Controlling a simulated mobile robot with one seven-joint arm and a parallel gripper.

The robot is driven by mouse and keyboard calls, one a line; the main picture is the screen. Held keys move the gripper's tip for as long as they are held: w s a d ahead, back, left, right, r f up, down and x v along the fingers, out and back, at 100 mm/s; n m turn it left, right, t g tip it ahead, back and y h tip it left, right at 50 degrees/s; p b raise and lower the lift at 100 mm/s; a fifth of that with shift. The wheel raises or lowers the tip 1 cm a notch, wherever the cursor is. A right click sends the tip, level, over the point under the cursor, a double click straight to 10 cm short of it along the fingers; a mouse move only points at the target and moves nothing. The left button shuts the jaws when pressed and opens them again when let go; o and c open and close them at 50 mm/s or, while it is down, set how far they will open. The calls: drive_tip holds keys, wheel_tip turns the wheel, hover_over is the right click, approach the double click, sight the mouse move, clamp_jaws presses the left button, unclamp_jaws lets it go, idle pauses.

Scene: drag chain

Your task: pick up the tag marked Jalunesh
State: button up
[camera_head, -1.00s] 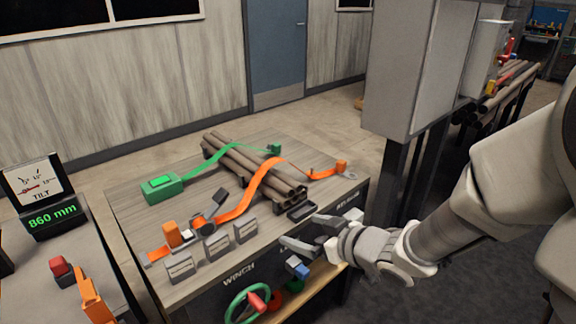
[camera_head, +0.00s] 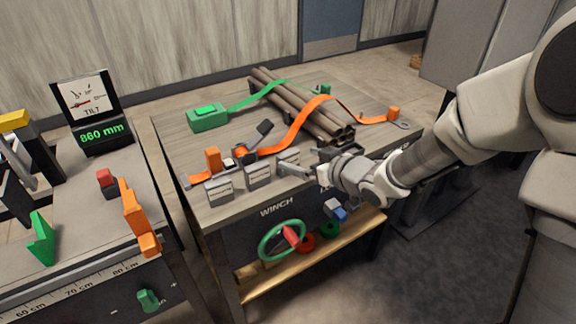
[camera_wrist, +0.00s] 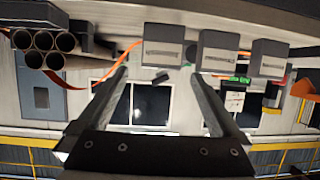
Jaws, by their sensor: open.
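Three grey tags with pale label plates stand along the front edge of the workbench: a left tag (camera_head: 219,192), a middle tag (camera_head: 258,176) and a right tag (camera_head: 288,158). The writing is too small to read, so I cannot tell which is marked Jalunesh. In the wrist view the three tags (camera_wrist: 163,46) (camera_wrist: 217,51) (camera_wrist: 269,60) hang in a row at the top. My gripper (camera_head: 302,162) is beside the right tag and partly covers it in the head view. In the wrist view its two fingers (camera_wrist: 158,76) are apart with nothing between them.
The workbench (camera_head: 180,130) carries a pipe stack (camera_head: 300,100), an orange strap (camera_head: 300,120) and a green box (camera_head: 208,117). A green winch wheel (camera_head: 282,240) is below its front edge. A second bench with a tilt gauge (camera_head: 88,100) stands at left.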

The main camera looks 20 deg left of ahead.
sight(291, 155)
drive_tip(key=b+x, duration=0.2)
drive_tip(key=x, duration=0.2)
drive_tip(key=shift+w+a+f, duration=0.15)
drive_tip(key=shift+a, duration=0.25)
drive_tip(key=c, duration=1.3)
